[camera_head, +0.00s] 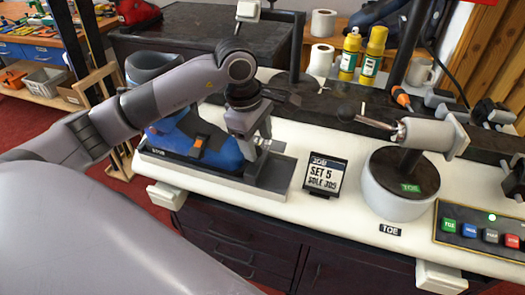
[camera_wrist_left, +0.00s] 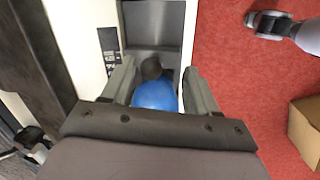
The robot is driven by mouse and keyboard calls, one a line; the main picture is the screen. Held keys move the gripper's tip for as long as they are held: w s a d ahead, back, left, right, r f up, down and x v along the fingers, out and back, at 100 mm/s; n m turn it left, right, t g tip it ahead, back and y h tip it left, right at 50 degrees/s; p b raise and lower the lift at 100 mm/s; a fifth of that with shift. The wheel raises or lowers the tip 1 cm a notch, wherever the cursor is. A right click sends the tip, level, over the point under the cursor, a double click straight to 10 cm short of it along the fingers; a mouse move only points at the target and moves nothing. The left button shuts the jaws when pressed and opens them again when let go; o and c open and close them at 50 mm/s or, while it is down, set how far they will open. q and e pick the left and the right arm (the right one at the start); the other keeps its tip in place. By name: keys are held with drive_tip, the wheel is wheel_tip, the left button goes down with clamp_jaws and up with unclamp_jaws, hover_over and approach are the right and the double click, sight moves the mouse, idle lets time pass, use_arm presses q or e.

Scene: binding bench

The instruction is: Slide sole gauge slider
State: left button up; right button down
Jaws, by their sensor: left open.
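The sole gauge is a grey tray (camera_head: 222,180) on the white bench top. A blue boot (camera_head: 222,152) with an orange buckle lies in it, toe to the right. In the left wrist view the gauge's grey plate (camera_wrist_left: 153,22) lies ahead, with the boot's blue toe (camera_wrist_left: 154,96) nearer. My left gripper (camera_head: 258,146) is over the boot's toe end, pointing down. In the left wrist view its open fingers (camera_wrist_left: 160,82) stand either side of the blue toe and a dark rounded part. I cannot make out the slider clearly. My right gripper is not in view.
A sign (camera_head: 325,176) reading "SET 5" stands right of the gauge. A round pedestal (camera_head: 398,192) marked "TOE" carries a grey cylinder with a rod. A button panel (camera_head: 482,231) is at far right. Yellow bottles (camera_head: 372,50) stand behind. Red floor lies beyond the bench edge.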

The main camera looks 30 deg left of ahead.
use_arm(q)
drive_tip(key=shift+w+a+r+y, duration=0.15)
drive_tip(key=shift+a+r+y, duration=0.1)
drive_tip(key=shift+a, duration=0.2)
drive_tip(key=shift+w+a+r+y, duration=0.15)
drive_tip(key=shift+a+y, duration=0.1)
drive_tip(key=shift+a, duration=0.15)
drive_tip(key=shift+a+f, duration=0.1)
drive_tip(key=shift+a, duration=0.1)
drive_tip(key=f, duration=0.3)
drive_tip(key=w+f, duration=0.1)
drive_tip(key=f, duration=0.2)
drive_tip(key=shift+w+f, duration=0.2)
drive_tip(key=shift+f, duration=0.15)
clamp_jaws()
drive_tip(key=d, duration=0.3)
drive_tip(key=w+d+b, duration=0.1)
drive_tip(key=d, duration=0.2)
drive_tip(key=shift+w, duration=0.2)
drive_tip(key=shift+d, duration=0.2)
